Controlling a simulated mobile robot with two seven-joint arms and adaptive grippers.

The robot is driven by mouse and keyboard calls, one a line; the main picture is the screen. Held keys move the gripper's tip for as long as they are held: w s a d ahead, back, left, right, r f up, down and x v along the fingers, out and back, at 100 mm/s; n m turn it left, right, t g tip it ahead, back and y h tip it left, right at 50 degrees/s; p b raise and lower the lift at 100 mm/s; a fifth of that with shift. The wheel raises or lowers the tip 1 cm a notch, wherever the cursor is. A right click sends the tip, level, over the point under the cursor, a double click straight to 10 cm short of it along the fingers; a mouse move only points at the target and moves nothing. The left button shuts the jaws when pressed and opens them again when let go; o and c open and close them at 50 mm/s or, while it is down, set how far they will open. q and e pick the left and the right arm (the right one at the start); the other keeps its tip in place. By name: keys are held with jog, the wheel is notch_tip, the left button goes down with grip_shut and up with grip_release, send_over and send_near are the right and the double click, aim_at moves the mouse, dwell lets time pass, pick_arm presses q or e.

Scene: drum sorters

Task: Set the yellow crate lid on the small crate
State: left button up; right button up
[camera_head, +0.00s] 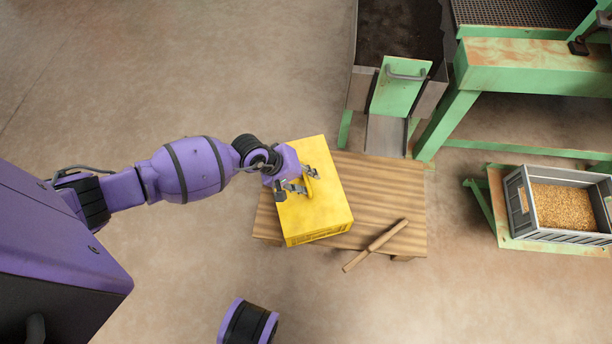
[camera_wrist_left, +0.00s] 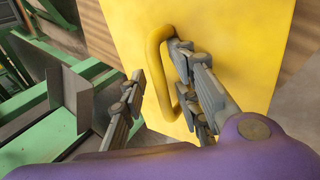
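The yellow crate lid (camera_head: 322,215) is a box-like yellow piece lying on a slatted wooden table (camera_head: 395,190). Its yellow loop handle (camera_wrist_left: 158,75) stands up from the top face. My left gripper (camera_head: 297,183) is over the lid at the handle. In the left wrist view its fingers (camera_wrist_left: 160,65) are apart, with the handle between them and a gap on the left finger's side. A grey crate (camera_head: 517,205) filled with grain stands at the right; I take it for the small crate. My right gripper is out of view.
A wooden stick (camera_head: 375,246) lies on the table's front edge. A green machine with a chute (camera_head: 386,133) stands just behind the table. A green frame (camera_head: 480,205) carries the grey crate. Bare floor lies between table and frame.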

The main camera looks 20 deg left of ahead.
pick_arm(q)
jog(key=shift+s+a, duration=0.1)
jog(key=v, duration=1.2)
